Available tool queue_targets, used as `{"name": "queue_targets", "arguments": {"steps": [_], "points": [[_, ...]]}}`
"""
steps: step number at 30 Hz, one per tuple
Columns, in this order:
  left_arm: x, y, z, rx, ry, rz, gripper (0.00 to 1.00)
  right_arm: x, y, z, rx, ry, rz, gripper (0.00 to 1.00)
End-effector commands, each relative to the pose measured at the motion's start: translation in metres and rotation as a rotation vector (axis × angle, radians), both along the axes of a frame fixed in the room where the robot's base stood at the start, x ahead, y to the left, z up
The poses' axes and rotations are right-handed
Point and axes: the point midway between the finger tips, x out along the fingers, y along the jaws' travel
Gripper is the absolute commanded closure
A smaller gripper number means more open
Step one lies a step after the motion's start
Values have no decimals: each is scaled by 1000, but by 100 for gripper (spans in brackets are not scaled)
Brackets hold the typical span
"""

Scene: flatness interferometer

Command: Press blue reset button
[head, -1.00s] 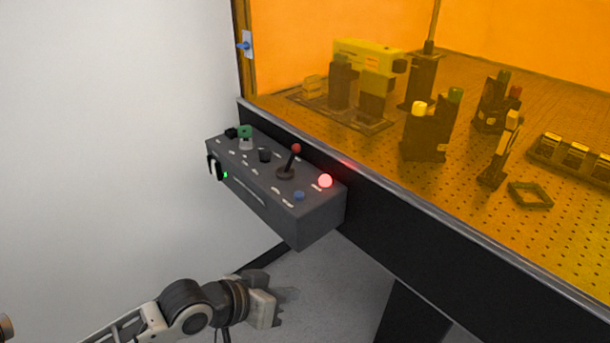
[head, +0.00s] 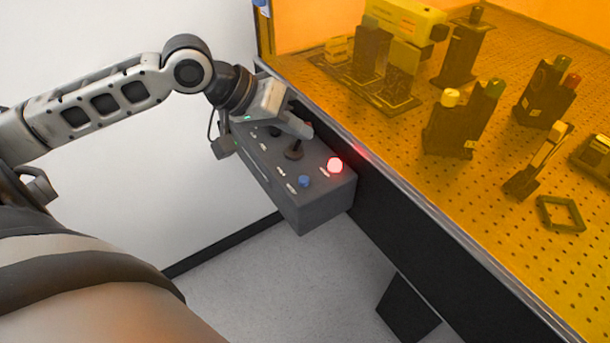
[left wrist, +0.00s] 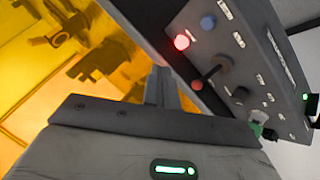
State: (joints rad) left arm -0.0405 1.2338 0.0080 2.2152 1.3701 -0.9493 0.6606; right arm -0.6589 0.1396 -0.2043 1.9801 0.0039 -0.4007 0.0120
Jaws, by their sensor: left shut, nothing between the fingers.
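The blue reset button (head: 305,181) is on top of the grey control box (head: 322,212), near its front right end. It also shows in the left wrist view (left wrist: 208,22). A lit red lamp (head: 335,165) is beside it. My left gripper (head: 304,128) is shut and empty. It is above the back part of the box, over the joystick (head: 293,150), and hides the joystick's red knob in the head view. The fingers are clear of the blue button. In the left wrist view the shut fingers (left wrist: 162,85) point toward the box's edge. My right gripper is not in view.
An orange-tinted enclosure with optics on a perforated plate (head: 410,135) stands behind and right of the box. Its dark front edge (head: 400,200) runs beside the box. Open floor (head: 260,265) lies below, and a white wall is at left.

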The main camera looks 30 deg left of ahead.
Motion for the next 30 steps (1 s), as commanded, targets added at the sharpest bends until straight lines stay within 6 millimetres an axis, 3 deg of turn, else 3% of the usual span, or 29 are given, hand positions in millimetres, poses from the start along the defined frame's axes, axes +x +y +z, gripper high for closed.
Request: {"name": "queue_targets", "arguments": {"steps": [6, 16, 30], "points": [[0, 0, -25, 0, -2, 0, 100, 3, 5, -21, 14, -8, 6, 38], [0, 0, -70, 1, -4, -1, 100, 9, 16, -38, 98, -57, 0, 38], [0, 0, -88, 0, -1, 1, 100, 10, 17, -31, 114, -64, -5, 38]]}}
